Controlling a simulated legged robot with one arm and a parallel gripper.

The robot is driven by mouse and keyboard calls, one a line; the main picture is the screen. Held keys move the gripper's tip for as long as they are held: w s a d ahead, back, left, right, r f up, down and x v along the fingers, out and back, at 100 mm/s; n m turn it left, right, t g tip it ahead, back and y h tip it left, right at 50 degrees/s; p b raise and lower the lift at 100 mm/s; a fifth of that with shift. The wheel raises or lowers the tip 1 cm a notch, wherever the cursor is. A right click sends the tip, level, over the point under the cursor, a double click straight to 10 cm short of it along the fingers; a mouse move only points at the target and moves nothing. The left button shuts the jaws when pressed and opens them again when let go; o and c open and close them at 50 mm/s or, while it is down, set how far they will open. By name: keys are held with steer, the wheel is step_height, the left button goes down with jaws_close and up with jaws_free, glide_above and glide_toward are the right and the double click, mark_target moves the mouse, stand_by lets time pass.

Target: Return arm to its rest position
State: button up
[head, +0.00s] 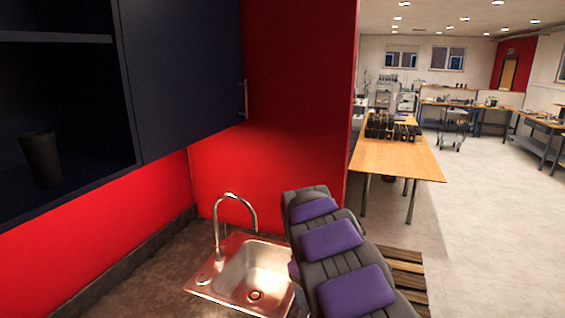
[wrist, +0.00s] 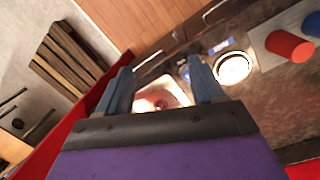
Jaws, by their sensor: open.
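My gripper (wrist: 163,80) shows in the wrist view, with its two blue-grey fingers spread apart and nothing between them. Beyond the fingers lies the metal sink (wrist: 160,98), with the counter around it. In the head view, my grey arm with purple pads (head: 335,250) reaches up in front of the sink (head: 245,275) and covers its right side. I cannot make out the fingers in the head view.
A curved tap (head: 236,205) stands behind the sink. A dark wall cabinet (head: 180,75) with an open shelf and a dark cup (head: 42,157) hangs at left. A red cup (wrist: 289,46) lies on the counter.

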steer(key=s+d+r+m+b, duration=0.25)
steer(key=s+d, duration=0.25)
steer(key=s, duration=0.6)
steer(key=s+f+m+b, duration=0.1)
steer(key=s+f+m, duration=0.1)
steer(key=s, duration=1.3)
steer(key=s+d+f+m+g+y+b, duration=0.1)
steer(key=s+f+m+b, duration=0.1)
steer(key=s, duration=1.4)
steer(key=shift+d+f+m+g+y, duration=0.3)
steer(key=shift+f+m, duration=0.55)
steer(key=shift+m, duration=0.2)
